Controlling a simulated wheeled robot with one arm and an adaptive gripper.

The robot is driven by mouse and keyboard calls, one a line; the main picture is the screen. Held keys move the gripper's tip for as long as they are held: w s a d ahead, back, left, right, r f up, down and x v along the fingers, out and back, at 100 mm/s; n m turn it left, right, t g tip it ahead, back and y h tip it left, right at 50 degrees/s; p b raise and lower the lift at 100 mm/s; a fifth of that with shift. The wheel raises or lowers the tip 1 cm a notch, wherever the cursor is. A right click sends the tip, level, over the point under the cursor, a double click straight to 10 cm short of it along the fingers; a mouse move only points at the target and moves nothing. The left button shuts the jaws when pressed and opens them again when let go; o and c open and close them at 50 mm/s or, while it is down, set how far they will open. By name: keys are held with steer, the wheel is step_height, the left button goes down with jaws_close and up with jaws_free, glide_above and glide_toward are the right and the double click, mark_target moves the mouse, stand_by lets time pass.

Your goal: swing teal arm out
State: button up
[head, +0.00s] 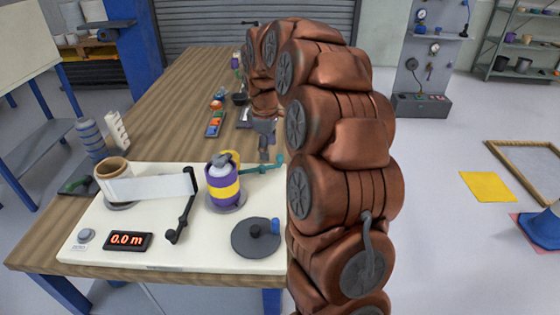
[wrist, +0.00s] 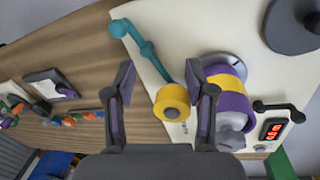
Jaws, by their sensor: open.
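The teal arm (head: 263,168) is on the right side of the white panel (head: 150,257). In the wrist view the teal arm (wrist: 148,48) runs from a knobbed end at upper left to a yellow roller (wrist: 172,104). The roller is beside the purple and yellow roll (head: 222,188); I cannot tell if they touch. My gripper (head: 264,155) is above the panel's right back edge. In the wrist view my gripper (wrist: 160,72) is open and empty, with the yellow roller and the arm's near end showing between its fingers. The right finger partly covers the roll (wrist: 236,104).
A dark disc (head: 255,237) with a blue knob and a 0.0 m display (head: 128,241) are on the panel. Small parts (head: 215,120) lie on the bench behind.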

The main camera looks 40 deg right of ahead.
glide_above(280, 155)
steer(key=shift+s+a+f+n, duration=0.15)
steer(key=shift+a+f+n, duration=0.05)
steer(key=shift+f, duration=0.45)
steer(key=shift+s+a+f+n, duration=0.1)
steer(key=shift+a+f+n, duration=0.1)
steer(key=shift+f, duration=0.4)
steer(key=f, duration=0.5)
steer(key=d+f+p, duration=0.1)
steer(key=f, duration=0.1)
steer(key=shift+w+f, duration=0.25)
steer(key=shift+w, duration=0.15)
jaws_close()
